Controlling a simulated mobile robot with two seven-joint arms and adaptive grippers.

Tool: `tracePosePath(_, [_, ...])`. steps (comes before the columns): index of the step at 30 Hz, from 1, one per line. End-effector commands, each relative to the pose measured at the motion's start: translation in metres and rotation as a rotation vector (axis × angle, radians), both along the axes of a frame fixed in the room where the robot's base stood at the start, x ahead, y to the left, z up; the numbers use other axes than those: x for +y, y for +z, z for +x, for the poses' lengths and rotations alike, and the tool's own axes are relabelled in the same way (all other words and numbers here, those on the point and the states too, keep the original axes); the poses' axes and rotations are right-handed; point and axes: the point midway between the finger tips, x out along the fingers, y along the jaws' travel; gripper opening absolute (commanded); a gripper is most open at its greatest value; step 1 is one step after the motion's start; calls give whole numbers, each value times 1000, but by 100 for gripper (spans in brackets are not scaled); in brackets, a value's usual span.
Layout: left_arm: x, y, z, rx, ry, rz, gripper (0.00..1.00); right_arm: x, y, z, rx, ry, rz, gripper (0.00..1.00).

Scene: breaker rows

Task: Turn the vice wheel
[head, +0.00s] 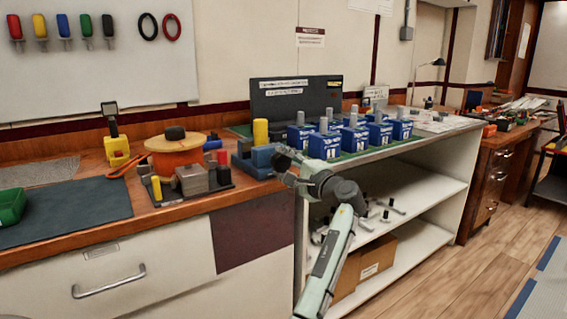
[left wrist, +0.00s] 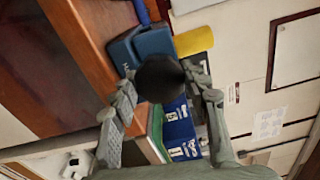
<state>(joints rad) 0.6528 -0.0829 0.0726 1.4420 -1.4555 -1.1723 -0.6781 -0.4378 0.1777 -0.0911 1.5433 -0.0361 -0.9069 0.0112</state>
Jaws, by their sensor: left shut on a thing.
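The blue vice (head: 264,153) stands on the wooden bench, with a yellow cylinder (head: 261,132) upright at it. In the left wrist view the blue vice body (left wrist: 152,42) is beyond a round dark wheel (left wrist: 160,78), and the yellow cylinder (left wrist: 194,40) is beside it. My left gripper (head: 283,160) is at the right side of the vice. In the left wrist view its fingers (left wrist: 163,92) lie on either side of the dark wheel and are shut on it. My right gripper is out of view.
Several blue boxes (head: 325,145) with grey posts stand close to the right of my left gripper. A dark laptop-like panel (head: 290,97) is behind. An orange spool (head: 175,153) and grey blocks (head: 192,179) are to the left. Open shelves (head: 420,188) lie below the right-hand top.

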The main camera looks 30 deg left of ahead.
Motion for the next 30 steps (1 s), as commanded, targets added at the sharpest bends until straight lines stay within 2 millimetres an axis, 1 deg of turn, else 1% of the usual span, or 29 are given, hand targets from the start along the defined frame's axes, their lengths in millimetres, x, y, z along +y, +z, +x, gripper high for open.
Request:
tracePosePath(12, [0,-1,0,10,0,3,16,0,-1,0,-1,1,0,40])
tracePosePath(13, [0,-1,0,10,0,3,46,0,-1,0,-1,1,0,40])
tracePosePath(18, [0,-1,0,9,0,3,66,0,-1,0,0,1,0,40])
tracePosePath(26, [0,0,0,7,0,3,66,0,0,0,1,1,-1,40])
tracePosePath(30, [-8,-1,-3,7,-2,3,66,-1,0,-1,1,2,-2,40])
